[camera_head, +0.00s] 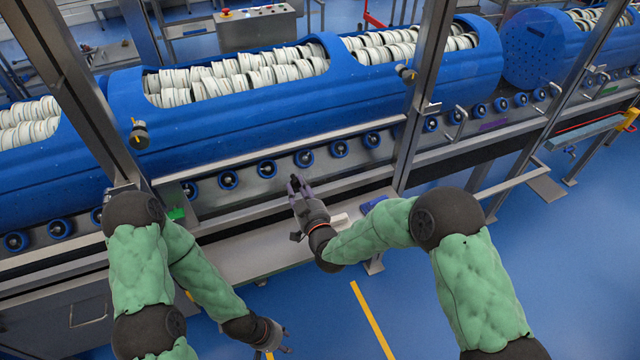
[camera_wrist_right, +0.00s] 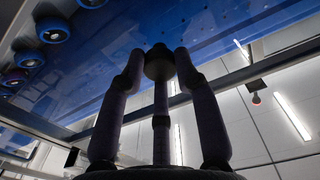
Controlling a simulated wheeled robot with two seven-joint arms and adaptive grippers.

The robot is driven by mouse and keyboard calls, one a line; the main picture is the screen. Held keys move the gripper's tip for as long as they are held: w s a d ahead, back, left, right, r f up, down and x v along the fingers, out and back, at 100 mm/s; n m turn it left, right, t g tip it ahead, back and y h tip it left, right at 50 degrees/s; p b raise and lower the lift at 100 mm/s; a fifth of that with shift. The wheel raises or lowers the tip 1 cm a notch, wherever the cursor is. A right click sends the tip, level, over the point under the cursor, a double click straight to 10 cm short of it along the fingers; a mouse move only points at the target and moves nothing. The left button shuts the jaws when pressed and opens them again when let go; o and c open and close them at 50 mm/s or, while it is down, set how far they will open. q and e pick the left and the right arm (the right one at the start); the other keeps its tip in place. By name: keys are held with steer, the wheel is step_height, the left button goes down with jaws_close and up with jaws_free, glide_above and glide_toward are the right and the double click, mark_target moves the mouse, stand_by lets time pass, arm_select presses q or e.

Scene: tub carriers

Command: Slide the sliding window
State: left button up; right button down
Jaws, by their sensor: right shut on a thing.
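The sliding window is a clear pane in a metal frame in front of the blue tubs; its metal rail (camera_head: 290,150) runs between two posts in the head view. My right gripper (camera_head: 294,184) is at the lower middle of this opening, with its fingers pointing up. In the right wrist view its fingers (camera_wrist_right: 158,65) close together at a small dark part, which looks like the window's handle; the fingers mostly hide it. My left gripper (camera_head: 286,339) hangs low over the floor, away from the window, with its fingers apart and empty.
Blue tubs (camera_head: 230,125) full of pale discs lie behind the frame above a row of rollers (camera_head: 267,169). Metal posts (camera_head: 425,90) stand on both sides. A ledge (camera_head: 250,258) with a small white block runs below.

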steer(key=shift+a+r, duration=0.65)
steer(key=shift+a, duration=0.25)
steer(key=shift+s, duration=0.1)
steer(key=c, duration=1)
jaws_free()
steer(key=shift+c, duration=0.2)
steer(key=shift+o, duration=0.7)
steer(key=shift+a+f, duration=0.1)
steer(key=shift+a, duration=0.1)
steer(key=shift+s+f, duration=0.1)
steer(key=shift+d+f, duration=0.1)
steer(key=shift+f, duration=0.05)
steer(key=shift+s, duration=0.1)
steer(key=v, duration=1.1)
steer(key=shift+s+d, duration=0.15)
steer(key=shift+s, duration=0.25)
